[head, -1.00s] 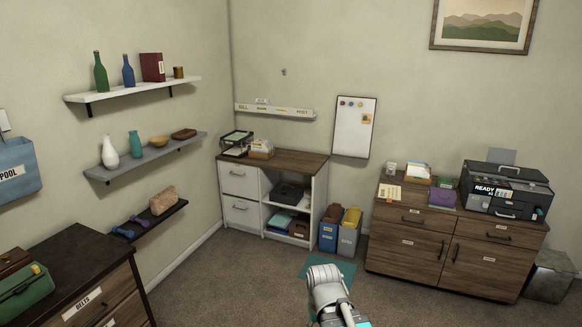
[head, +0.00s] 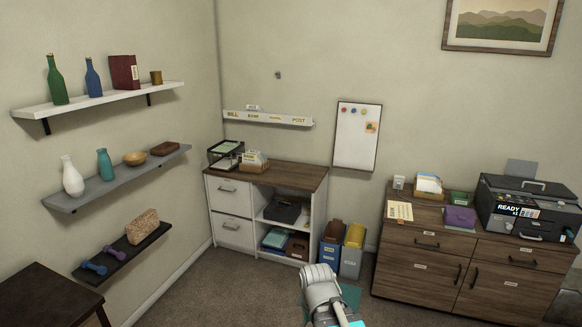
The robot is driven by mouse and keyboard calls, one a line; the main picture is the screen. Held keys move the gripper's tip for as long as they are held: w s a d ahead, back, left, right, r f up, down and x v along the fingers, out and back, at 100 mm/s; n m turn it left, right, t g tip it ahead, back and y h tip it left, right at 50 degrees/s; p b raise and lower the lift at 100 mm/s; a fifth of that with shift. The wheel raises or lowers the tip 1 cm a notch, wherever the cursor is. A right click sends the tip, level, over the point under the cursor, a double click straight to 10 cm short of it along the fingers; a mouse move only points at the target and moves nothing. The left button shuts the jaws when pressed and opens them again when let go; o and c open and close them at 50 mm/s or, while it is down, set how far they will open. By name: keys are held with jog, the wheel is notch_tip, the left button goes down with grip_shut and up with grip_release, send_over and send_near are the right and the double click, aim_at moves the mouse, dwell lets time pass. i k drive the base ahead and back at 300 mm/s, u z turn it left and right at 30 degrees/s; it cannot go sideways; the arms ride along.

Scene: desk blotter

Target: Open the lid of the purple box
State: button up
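A small purple box (head: 460,218) sits on top of the brown wooden cabinet (head: 424,262) at the right, just left of the black printer. Its lid looks closed, though the box is too small here to be sure. Part of my own arm shows at the bottom centre, low and left of the cabinet, well apart from the box. My gripper's fingers do not show.
A printer (head: 527,207) stands right of the box; a card holder (head: 428,185) and a small green item (head: 460,198) are close by. Two upright bins (head: 342,250) stand left of the cabinet. Carpet (head: 210,295) is open in front.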

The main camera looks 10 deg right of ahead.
aim_at(463, 213)
jog(key=z, duration=0.2)
jog(key=i, duration=0.8)
jog(key=z, duration=0.7)
jog(key=i, duration=0.55)
jog(key=z, duration=0.85)
jog(key=i, duration=0.55)
jog(key=z, duration=0.35)
jog(key=k, duration=0.9)
jog(key=z, duration=0.15)
jog(key=i, duration=0.3)
